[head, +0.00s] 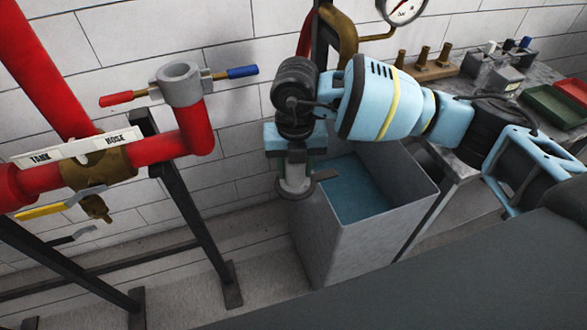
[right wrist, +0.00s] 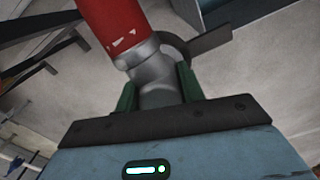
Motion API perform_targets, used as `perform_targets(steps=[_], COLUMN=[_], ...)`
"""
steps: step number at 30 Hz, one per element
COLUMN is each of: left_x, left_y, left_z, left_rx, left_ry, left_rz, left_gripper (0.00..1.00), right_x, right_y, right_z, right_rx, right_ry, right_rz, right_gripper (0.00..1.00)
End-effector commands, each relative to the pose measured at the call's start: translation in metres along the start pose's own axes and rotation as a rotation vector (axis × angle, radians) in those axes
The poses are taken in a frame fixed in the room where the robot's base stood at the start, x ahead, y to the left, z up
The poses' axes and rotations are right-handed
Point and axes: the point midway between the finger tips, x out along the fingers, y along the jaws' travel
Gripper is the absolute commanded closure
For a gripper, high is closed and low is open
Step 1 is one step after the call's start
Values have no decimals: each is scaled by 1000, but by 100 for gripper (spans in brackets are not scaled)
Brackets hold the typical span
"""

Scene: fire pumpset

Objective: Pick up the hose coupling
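The hose coupling (head: 295,187) is a grey metal fitting with a round flanged lower end and a small dark lever at its side. It hangs below my right gripper (head: 294,160), in front of the grey tank. In the right wrist view, the grey coupling (right wrist: 160,93) lies between the two green fingers of my right gripper (right wrist: 158,88), which close on its sides. A red tube (right wrist: 113,25) with a grey end appears beyond it; I cannot tell if they touch. My left gripper is not in view.
An open grey tank (head: 325,245) with blue inside stands just behind and right of the coupling. A red pipe rig (head: 150,150) with valve levers and a TANK/HOSE plate (head: 80,147) stands left. A bench (head: 455,170) with fittings and trays is at right.

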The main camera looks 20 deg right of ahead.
Motion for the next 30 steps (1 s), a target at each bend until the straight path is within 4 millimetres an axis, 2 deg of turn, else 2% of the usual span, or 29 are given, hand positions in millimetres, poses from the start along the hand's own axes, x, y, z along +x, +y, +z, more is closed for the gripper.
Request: perform_targets(steps=[1, 5, 6, 14, 17, 30], left_x=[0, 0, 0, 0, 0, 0], left_y=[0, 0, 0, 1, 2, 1], left_z=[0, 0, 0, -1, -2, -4], left_rx=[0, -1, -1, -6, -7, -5], left_ry=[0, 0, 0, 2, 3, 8], left_rz=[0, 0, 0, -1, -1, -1], left_gripper=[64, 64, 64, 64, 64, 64], right_x=[0, 0, -1, -5, -16, -89], right_y=[0, 0, 0, 0, 1, 0], right_z=[0, 0, 0, 1, 1, 1], right_rx=[0, 0, 0, 0, 1, 0], right_ry=[0, 0, -2, -3, -4, -3], right_rz=[0, 0, 1, 2, 3, 2], right_gripper=[79, 96, 98, 98, 98, 98])
